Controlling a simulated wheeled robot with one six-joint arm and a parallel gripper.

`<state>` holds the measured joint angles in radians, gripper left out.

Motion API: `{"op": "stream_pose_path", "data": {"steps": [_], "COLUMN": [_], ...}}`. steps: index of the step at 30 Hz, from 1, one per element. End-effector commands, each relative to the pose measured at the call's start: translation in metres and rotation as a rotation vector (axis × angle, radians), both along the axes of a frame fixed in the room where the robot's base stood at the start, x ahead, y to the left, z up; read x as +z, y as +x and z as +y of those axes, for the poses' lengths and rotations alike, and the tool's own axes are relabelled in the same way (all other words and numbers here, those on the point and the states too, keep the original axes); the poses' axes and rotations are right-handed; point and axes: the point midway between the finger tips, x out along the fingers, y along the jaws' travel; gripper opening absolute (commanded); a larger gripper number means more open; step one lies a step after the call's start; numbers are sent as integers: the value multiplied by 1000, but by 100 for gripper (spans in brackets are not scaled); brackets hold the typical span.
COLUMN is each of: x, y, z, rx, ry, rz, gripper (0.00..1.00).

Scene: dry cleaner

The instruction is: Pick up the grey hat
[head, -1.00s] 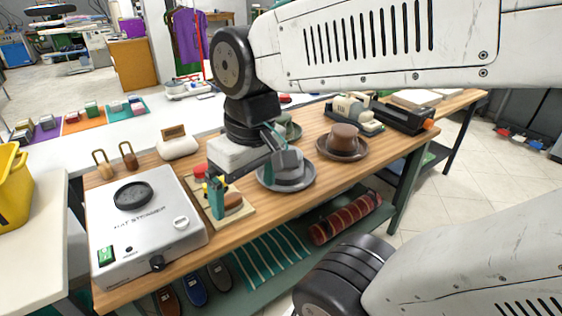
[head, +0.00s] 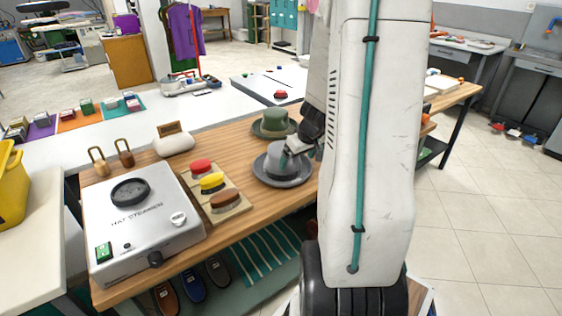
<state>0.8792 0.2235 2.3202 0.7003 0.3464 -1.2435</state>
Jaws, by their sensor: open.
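The grey hat (head: 279,178) sits brim down on the wooden table, its crown up. My gripper (head: 289,157) is at the hat's crown, on its right and upper side, coming in from behind my arm. I cannot tell whether the finger touches the hat. The gripper is open, and the hat rests on the table.
A green hat (head: 273,123) stands just behind the grey one. Red, yellow and brown brushes lie on a wooden board (head: 239,211) to the left, beside the hat steamer (head: 143,252). My arm covers the table's right part.

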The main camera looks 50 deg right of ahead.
Motion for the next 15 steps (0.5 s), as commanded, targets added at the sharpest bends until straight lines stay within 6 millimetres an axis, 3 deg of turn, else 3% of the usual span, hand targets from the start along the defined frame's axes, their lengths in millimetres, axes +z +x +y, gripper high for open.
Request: {"op": "stream_pose_path", "data": {"steps": [15], "x": [-58], "y": [21], "z": [-8], "rx": [3], "ry": [2], "rz": [1], "gripper": [94]}}
